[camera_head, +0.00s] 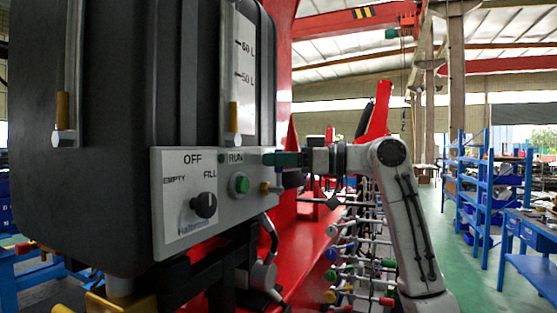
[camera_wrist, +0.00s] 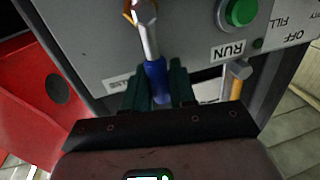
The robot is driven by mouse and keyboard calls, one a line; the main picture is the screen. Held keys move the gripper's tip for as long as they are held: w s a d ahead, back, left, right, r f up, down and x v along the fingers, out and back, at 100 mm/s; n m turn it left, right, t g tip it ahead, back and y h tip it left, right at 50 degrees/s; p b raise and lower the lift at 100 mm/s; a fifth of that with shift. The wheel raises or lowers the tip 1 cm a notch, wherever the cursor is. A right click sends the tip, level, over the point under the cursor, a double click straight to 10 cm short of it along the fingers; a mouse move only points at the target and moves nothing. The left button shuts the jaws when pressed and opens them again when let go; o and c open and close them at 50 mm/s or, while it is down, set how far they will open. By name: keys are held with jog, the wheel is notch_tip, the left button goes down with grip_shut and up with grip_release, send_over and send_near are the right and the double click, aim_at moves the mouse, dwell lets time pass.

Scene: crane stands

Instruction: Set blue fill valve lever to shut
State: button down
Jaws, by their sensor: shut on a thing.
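The blue fill valve lever (camera_wrist: 154,76) shows in the wrist view as a blue grip on a metal shank. The shank runs to a brass valve fitting (camera_wrist: 139,11) on the grey panel. My gripper (camera_wrist: 156,80) has its dark green fingers on either side of the blue grip and is shut on it. In the head view my gripper (camera_head: 281,159) is at the right end of the control panel (camera_head: 242,206), beside the RUN label. There the fingers hide the blue grip. The brass fitting (camera_head: 266,187) shows just below them.
The panel carries a green button (camera_head: 239,183) and a black selector knob (camera_head: 204,205), close to my gripper. The large dark tank (camera_head: 130,120) stands above and to the left. A rack of coloured-tipped levers (camera_head: 360,265) stands below my arm. Blue shelves (camera_head: 480,190) are farther right.

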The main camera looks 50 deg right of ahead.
jog(key=shift+d, duration=0.15)
jog(key=shift+w+d+m+p, duration=0.2)
jog(key=shift+m+p, duration=0.2)
jog(key=shift+m, duration=0.2)
jog(key=shift+w+d+f+m+t+h+p, duration=0.5)
jog(key=shift+d+f+m+p, duration=0.75)
jog(key=shift+m, duration=1.95)
jog(key=shift+w+d+f+m+t+h+p, duration=0.2)
jog(key=shift+d+f+m+t+p, duration=0.6)
jog(key=shift+m+p, duration=1.65)
jog(key=shift+w+d+f+m+t+h+p, duration=0.2)
jog(key=shift+d+f+m+t+h+p, duration=0.5)
jog(key=shift+m, duration=3.25)
jog(key=shift+f, duration=0.55)
jog(key=c, duration=1.1)
grip_release()
jog(key=shift+d+y, duration=0.1)
jog(key=shift+y, duration=0.2)
jog(key=shift+o, duration=0.2)
